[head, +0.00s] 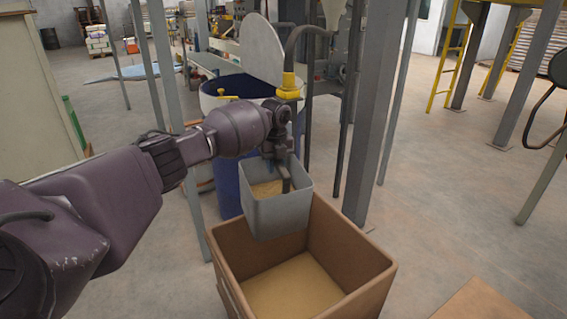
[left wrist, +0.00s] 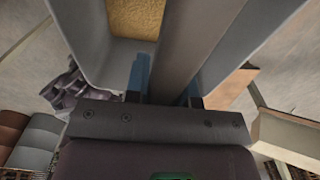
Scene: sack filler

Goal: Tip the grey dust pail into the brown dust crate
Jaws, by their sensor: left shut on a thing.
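The grey dust pail (head: 275,213) hangs roughly upright over the back left part of the brown dust crate (head: 348,243). Tan dust lies inside the pail; it also shows in the left wrist view (left wrist: 135,18). My left gripper (head: 280,178) reaches in from the left and is shut on the pail's dark handle bar (left wrist: 195,45), which runs between the blue fingers. The pail hides part of the crate's back wall and corner. The crate is open at the top, with a tan surface inside; I cannot tell whether this is dust. My right gripper is out of view.
A blue drum (head: 226,180) with a raised round lid (head: 262,50) stands behind the pail. A grey steel post (head: 373,110) rises just behind the crate. A flat brown board or box (head: 478,302) lies at the lower right. The floor on the right is mostly clear.

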